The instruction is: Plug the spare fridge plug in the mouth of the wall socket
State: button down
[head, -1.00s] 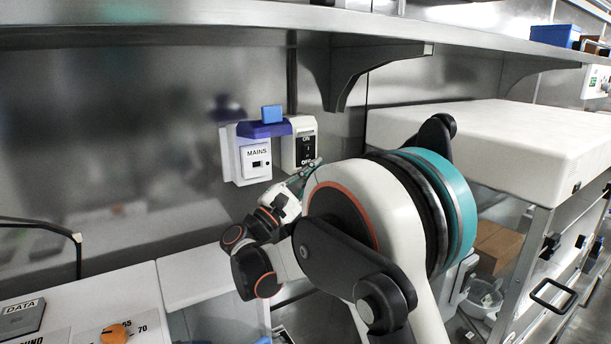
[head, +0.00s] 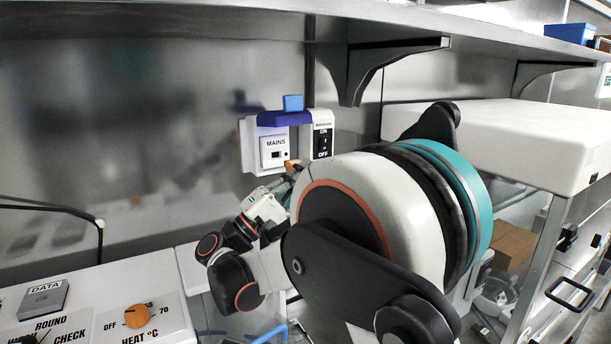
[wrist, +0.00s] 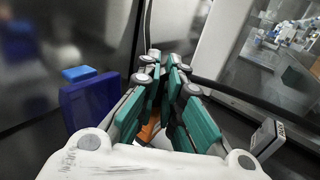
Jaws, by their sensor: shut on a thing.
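The wall socket (head: 273,153) is a white box marked MAINS on the steel back wall, with a small dark slot in its face and a raised blue cover above. My gripper (head: 291,174) is just below the socket's lower right corner in the head view, partly hidden by my arm. A small orange piece (head: 291,164), apparently the spare fridge plug, shows at its fingertips. In the wrist view, orange (wrist: 151,127) shows between the green-padded fingers of my gripper (wrist: 165,63), which are shut on it. Whether the plug touches the socket cannot be told.
An ON/OFF switch box (head: 322,134) adjoins the socket on the right. A steel shelf (head: 230,24) with a bracket (head: 383,66) overhangs above. A white-topped cabinet (head: 500,140) stands right. A panel with an orange knob (head: 137,316) is at lower left.

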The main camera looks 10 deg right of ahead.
aim_at(289, 163)
jog(key=shift+w+a, duration=0.35)
jog(key=shift+w, duration=0.55)
jog(key=shift+w+a, duration=0.4)
jog(key=shift+w, duration=0.5)
jog(key=shift+w+a, duration=0.35)
jog(key=shift+w, duration=0.55)
jog(key=shift+w+a, duration=0.25)
jog(key=shift+w, duration=0.35)
jog(key=shift+w+a, duration=0.2)
jog(key=shift+w, duration=0.35)
jog(key=shift+s, duration=0.15)
dwell(0.4)
jog(key=shift+s+d, duration=0.3)
jog(key=shift+s, duration=0.4)
jog(key=shift+w+a+b, duration=0.35)
jog(key=shift+w+b, duration=0.05)
jog(key=shift+w, duration=0.45)
dwell(1.7)
jog(key=c, duration=1.7)
grip_release()
